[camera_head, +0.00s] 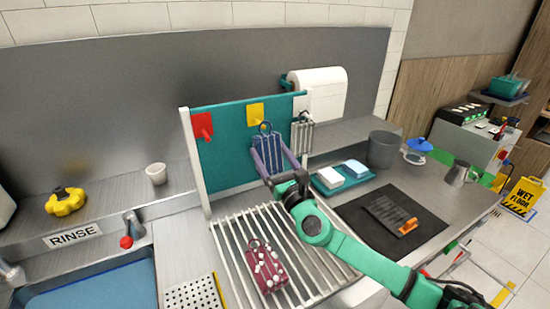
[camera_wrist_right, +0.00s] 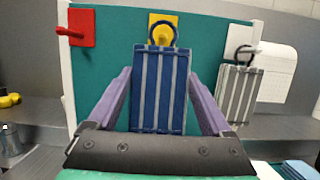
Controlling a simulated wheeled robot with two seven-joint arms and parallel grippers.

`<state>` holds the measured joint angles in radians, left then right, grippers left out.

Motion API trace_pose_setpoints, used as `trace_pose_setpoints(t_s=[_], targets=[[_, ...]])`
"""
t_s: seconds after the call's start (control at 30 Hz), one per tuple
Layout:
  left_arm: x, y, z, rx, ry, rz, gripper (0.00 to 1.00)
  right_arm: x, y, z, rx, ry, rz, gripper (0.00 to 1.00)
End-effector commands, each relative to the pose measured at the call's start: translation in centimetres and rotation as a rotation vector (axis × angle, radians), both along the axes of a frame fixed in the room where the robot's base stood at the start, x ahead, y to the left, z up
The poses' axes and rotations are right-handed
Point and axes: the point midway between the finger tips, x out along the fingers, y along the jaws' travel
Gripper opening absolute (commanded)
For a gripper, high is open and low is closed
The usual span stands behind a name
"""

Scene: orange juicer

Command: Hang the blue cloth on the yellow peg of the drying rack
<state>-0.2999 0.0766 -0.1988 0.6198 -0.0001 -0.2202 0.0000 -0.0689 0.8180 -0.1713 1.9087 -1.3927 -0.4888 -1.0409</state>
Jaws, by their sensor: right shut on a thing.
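The blue striped cloth (camera_head: 267,148) is held upright between the purple fingers of my right gripper (camera_head: 268,155), in front of the teal board. It also shows in the right wrist view (camera_wrist_right: 160,90), with its dark loop at the top. The yellow peg (camera_head: 255,113) is on the board just above the cloth. In the right wrist view the loop overlaps the yellow peg (camera_wrist_right: 163,22); I cannot tell whether it is around the peg or in front of it. My left gripper is not in view.
A red peg (camera_head: 203,126) is left on the drying rack's teal board (camera_head: 228,160). A grey striped cloth (camera_head: 302,137) hangs at the board's right end. A maroon dotted cloth (camera_head: 265,268) lies on the slats below. A teal tray (camera_head: 325,188) and grey cup (camera_head: 382,150) stand to the right.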

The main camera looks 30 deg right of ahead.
Motion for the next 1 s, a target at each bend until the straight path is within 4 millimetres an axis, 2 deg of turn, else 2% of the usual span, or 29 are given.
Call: trace_pose_setpoints(t_s=[0.37,0.5,1.0], targets=[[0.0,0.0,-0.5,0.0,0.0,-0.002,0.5,2.8,-0.2,-0.1,0.001,-0.002,-0.002,0.39],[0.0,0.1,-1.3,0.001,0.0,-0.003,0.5,3.6,-0.2,-0.7,0.001,-0.001,0.0,0.39],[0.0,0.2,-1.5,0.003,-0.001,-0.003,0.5,4.0,-0.2,-0.7,0.0,0.0,0.0,0.39]])
